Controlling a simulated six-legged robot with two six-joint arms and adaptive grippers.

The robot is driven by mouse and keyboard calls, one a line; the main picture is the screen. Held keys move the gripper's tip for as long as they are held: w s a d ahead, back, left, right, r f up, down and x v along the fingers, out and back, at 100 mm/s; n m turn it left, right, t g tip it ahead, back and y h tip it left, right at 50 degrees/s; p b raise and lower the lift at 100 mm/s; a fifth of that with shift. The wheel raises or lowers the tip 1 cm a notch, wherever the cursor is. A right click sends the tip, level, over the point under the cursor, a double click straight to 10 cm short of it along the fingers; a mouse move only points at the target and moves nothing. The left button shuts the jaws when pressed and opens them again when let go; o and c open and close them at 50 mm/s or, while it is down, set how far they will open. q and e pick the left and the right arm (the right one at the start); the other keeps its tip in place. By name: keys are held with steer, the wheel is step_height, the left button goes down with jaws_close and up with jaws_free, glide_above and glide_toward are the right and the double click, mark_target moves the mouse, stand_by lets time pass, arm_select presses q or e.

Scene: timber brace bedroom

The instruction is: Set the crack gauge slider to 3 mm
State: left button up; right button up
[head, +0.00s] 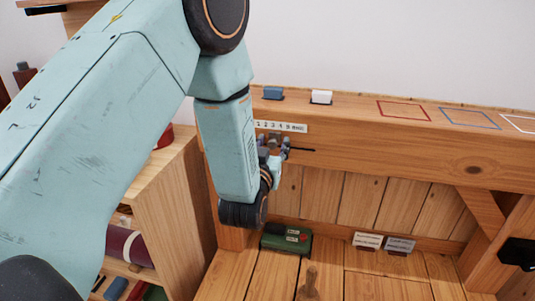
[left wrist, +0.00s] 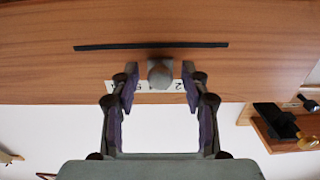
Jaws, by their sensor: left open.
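The crack gauge is on the front of the wooden beam. It has a white number scale (head: 282,127) and a dark slot (head: 300,150). In the left wrist view the picture is upside down, with the slot (left wrist: 105,47) above the scale (left wrist: 180,87). The grey slider knob (left wrist: 160,74) stands out from the beam and hides the middle of the scale, so I cannot read its exact setting. My left gripper (left wrist: 160,80) is open, with one finger either side of the knob and visible gaps. In the head view my left gripper (head: 273,153) partly covers the gauge.
A blue block (head: 273,93) and a white block (head: 321,97) stand on the beam top, left of coloured outlines (head: 404,110). Below are a green box (head: 287,239) and two small cards (head: 384,242). A wooden shelf unit (head: 165,205) stands left.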

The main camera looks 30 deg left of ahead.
arm_select(q)
steer(key=v, duration=1.1)
steer(key=shift+s, duration=0.2)
steer(key=shift+d, duration=0.1)
steer(key=s+d+f+m+g+h, duration=0.15)
steer(key=s+f+g, duration=0.35)
steer(key=f, duration=0.5)
steer(key=s+f+m+g+h, duration=0.15)
steer(key=s+f+g, duration=0.3)
steer(key=f, duration=0.55)
steer(key=s+d+f+g, duration=0.1)
steer(key=s+f+g, duration=0.3)
steer(key=s, duration=0.6)
steer(key=s+f+g+h, duration=0.1)
steer(key=s+f+g, duration=0.3)
steer(key=s, duration=0.6)
step_height(320, 180, down, 3)
steer(key=shift+d+r+p, duration=0.15)
steer(key=shift+d+p, duration=0.2)
steer(key=shift+p, duration=0.1)
